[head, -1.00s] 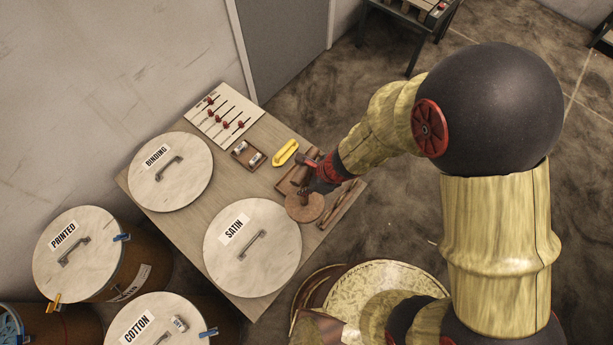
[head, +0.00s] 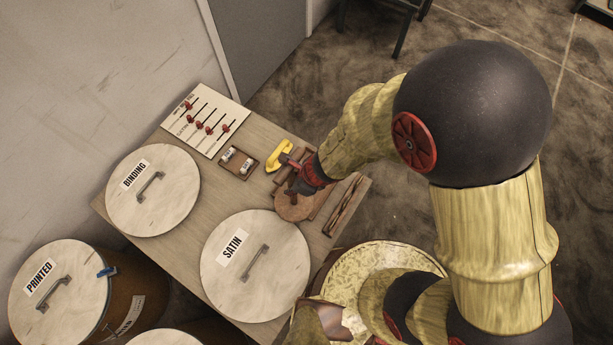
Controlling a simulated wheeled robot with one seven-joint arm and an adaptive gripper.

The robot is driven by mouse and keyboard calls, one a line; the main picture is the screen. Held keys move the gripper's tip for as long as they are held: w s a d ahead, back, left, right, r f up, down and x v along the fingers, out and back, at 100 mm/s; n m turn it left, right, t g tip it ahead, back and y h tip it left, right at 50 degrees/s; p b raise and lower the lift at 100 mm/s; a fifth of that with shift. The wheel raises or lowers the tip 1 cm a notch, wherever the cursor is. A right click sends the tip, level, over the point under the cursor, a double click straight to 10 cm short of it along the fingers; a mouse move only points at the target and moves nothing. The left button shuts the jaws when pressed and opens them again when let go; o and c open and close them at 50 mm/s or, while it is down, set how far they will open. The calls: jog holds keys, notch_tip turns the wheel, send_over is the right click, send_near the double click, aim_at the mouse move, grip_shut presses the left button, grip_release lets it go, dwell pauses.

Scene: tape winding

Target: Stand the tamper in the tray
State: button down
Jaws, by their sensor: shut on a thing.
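My gripper (head: 296,189) is over the right end of the wooden table, shut on what looks like the tamper. The tamper (head: 295,208) shows as a round, flat brown disc just below my fingers. Its handle is mostly hidden by the gripper, and I cannot tell whether the disc touches what is under it. A brown wooden tray (head: 318,208) lies beside and partly behind the disc. My gripper and the disc hide much of it.
A yellow piece (head: 279,155) lies close to my gripper. A small tray with two weights (head: 238,162) and a slider board (head: 205,120) are farther left. A slotted wooden rack (head: 345,206) sits at the table's right edge.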

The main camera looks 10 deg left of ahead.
jog(key=w+d+f+b, duration=0.2)
jog(key=w+f+b, duration=0.2)
jog(key=w+f, duration=0.8)
jog(key=shift+w+d+f, duration=0.25)
jog(key=shift+w+f, duration=0.1)
jog(key=shift+w, duration=0.4)
jog(key=shift+f, duration=0.15)
jog(key=c, duration=1.7)
grip_release()
jog(key=shift+o, duration=0.2)
jog(key=p+v, duration=0.5)
jog(key=v, duration=0.7)
jog(key=shift+s, duration=0.1)
